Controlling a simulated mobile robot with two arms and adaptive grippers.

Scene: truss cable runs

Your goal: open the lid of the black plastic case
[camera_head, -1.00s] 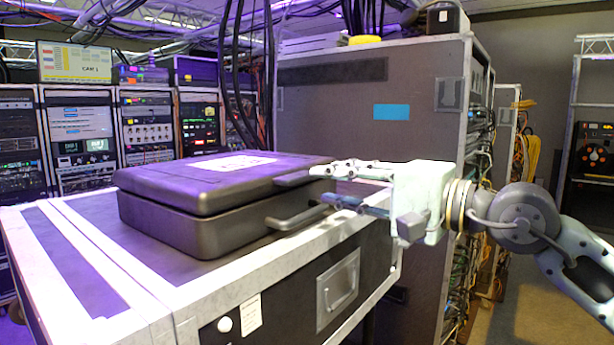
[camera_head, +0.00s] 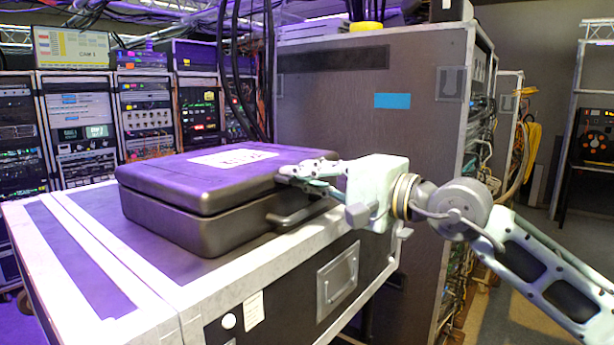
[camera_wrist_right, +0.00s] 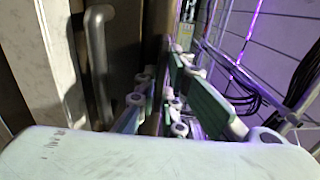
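The black plastic case (camera_head: 185,228) lies on a flight case. Its lid (camera_head: 190,177), with a white label (camera_head: 233,157) on top, is down on the body, with no clear gap at the seam. A carry handle (camera_head: 290,215) sticks out from the front of the case; a grey handle bar also shows in the right wrist view (camera_wrist_right: 98,65). My right gripper (camera_head: 287,175) is at the front edge of the lid, above the handle. Its fingers are close together, apparently shut on the lid's lip, which they mostly hide. My left gripper is not in view.
The flight case (camera_head: 120,255) has pale metal edges and bare room left of the black case. A tall grey rack case (camera_head: 340,120) stands close behind. Black cables (camera_head: 228,80) hang behind the black case. Equipment racks (camera_head: 83,130) line the back left.

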